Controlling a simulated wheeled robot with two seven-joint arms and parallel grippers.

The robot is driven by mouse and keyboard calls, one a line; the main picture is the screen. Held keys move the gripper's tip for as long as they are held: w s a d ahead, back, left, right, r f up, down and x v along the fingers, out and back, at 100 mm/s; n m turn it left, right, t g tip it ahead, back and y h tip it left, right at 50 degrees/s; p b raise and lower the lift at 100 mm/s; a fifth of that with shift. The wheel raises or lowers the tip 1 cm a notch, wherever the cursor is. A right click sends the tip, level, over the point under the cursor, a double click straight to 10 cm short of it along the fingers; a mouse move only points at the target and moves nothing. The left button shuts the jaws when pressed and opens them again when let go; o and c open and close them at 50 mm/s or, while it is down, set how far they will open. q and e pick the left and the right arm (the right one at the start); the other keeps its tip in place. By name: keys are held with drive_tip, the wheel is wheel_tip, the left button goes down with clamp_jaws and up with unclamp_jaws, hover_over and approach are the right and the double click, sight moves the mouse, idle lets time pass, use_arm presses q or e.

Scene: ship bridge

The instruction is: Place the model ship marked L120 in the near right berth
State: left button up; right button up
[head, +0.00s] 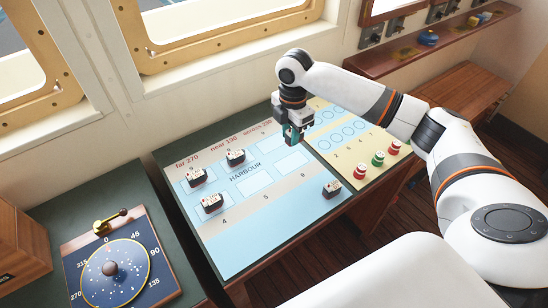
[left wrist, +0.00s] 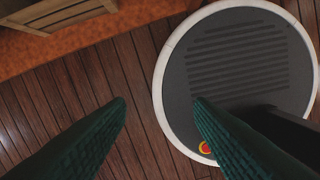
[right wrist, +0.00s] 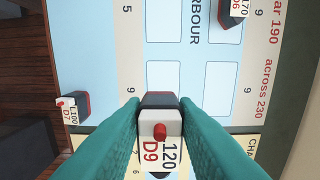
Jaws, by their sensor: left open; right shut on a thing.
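My right gripper (head: 292,138) is shut on the model ship marked L120 (right wrist: 160,132), with 120 and D9 readable on its white top. It holds the ship above the harbour chart (head: 262,230), at the chart's right side. In the right wrist view the ship covers the lower end of the near right berth (right wrist: 163,76), an empty outlined rectangle beside a 9. That berth also shows in the head view (head: 292,162). The ship is hardly visible in the head view. My left gripper (left wrist: 160,100) is open and empty above the wooden floor.
Ships stand in the far left (head: 196,178), far middle (head: 236,157) and near left (head: 211,203) berths. The near middle berth (head: 254,184) is empty. A ship marked L100 (head: 331,189) stands at the chart's right edge. Red and green pieces (head: 378,159) stand farther right.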

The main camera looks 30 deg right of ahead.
drive_tip(key=shift+w+f, duration=0.15)
drive_tip(key=shift+f, duration=0.15)
drive_tip(key=p, duration=0.2)
hover_over(286, 165)
wheel_tip(286, 165, down, 5)
drive_tip(key=shift+a, duration=0.15)
wheel_tip(286, 165, down, 4)
use_arm(q)
drive_tip(key=shift+w+a+r, duration=0.15)
drive_tip(key=shift+r, duration=0.4)
drive_tip(key=shift+w+a+r, duration=0.1)
drive_tip(key=shift+r, duration=0.45)
use_arm(e)
drive_tip(key=shift+f, duration=0.15)
drive_tip(key=o, duration=1)
drive_tip(key=shift+f, duration=0.15)
use_arm(q)
drive_tip(key=shift+s, duration=0.1)
drive_tip(key=shift+a, duration=0.1)
